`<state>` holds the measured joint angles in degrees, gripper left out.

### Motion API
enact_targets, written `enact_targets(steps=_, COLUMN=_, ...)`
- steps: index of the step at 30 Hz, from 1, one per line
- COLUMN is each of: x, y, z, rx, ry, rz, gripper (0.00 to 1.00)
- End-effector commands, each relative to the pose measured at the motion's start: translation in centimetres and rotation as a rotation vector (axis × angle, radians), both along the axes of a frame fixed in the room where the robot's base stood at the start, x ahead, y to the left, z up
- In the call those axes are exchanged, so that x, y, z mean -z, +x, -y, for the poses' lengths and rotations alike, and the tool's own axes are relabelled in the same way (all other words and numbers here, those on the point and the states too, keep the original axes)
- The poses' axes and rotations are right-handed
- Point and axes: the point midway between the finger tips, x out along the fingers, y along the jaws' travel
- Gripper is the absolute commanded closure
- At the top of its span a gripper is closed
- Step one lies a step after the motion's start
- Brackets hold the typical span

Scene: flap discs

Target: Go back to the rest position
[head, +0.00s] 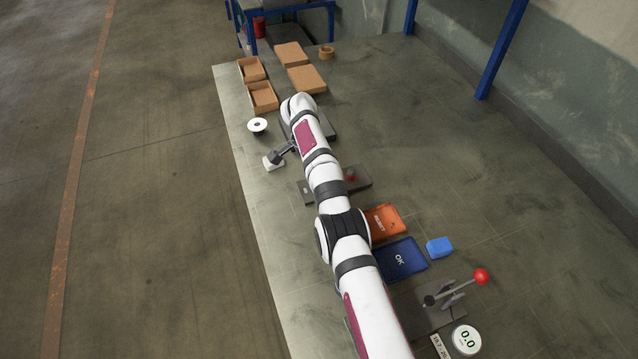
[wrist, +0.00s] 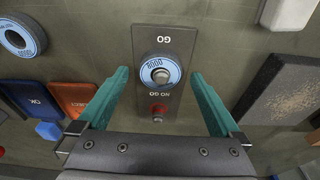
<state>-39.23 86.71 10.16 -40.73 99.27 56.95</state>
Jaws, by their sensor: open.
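In the wrist view my gripper (wrist: 160,74) is open, its two teal fingers apart with nothing held between them. A blue-rimmed flap disc (wrist: 161,74) sits around the post at the GO end of a dark gauge plate (wrist: 144,42). It appears between and beyond the fingertips, with a gap to each finger. The red NO GO post (wrist: 158,110) is bare. In the head view the gauge plate (head: 362,180) shows partly behind my arm, which hides my gripper and the disc there.
Another disc (wrist: 20,38) lies at the wrist view's left. The blue OK tray (head: 401,259), orange tray (head: 384,220) and blue block (head: 439,247) stand beside my arm. A red-knobbed lever (head: 481,276) rises nearby. Cardboard boxes (head: 306,79) are at the far end. A dark gritty slab (wrist: 283,92) is right.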

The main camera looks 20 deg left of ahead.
Motion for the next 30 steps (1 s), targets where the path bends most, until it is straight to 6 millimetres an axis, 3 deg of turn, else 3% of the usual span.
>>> enact_targets(steps=4, x=-1.0, y=0.1, z=0.0, rx=-0.001, ry=0.001, rz=0.003, gripper=0.00)
enact_targets(steps=10, x=-4.0, y=0.1, z=0.0, rx=-0.001, ry=0.002, rz=0.004, gripper=0.00)
enact_targets(steps=17, x=-4.3, y=0.0, z=0.0, rx=-0.001, ry=0.001, rz=0.001, gripper=0.00)
enact_targets(steps=20, x=-5.8, y=0.5, z=0.9, rx=-0.010, ry=0.004, rz=-0.006, gripper=0.00)
enact_targets(steps=23, x=-11.1, y=1.2, z=4.9, rx=-0.048, ry=0.020, rz=-0.042, gripper=0.00)
enact_targets(steps=25, x=-15.9, y=0.4, z=9.5, rx=-0.091, ry=0.041, rz=-0.075, gripper=0.00)
enact_targets(steps=28, x=-21.4, y=-3.6, z=16.4, rx=-0.154, ry=0.081, rz=-0.115, gripper=0.00)
enact_targets(steps=30, x=-24.0, y=-8.1, z=20.8, rx=-0.194, ry=0.114, rz=-0.135, gripper=0.00)
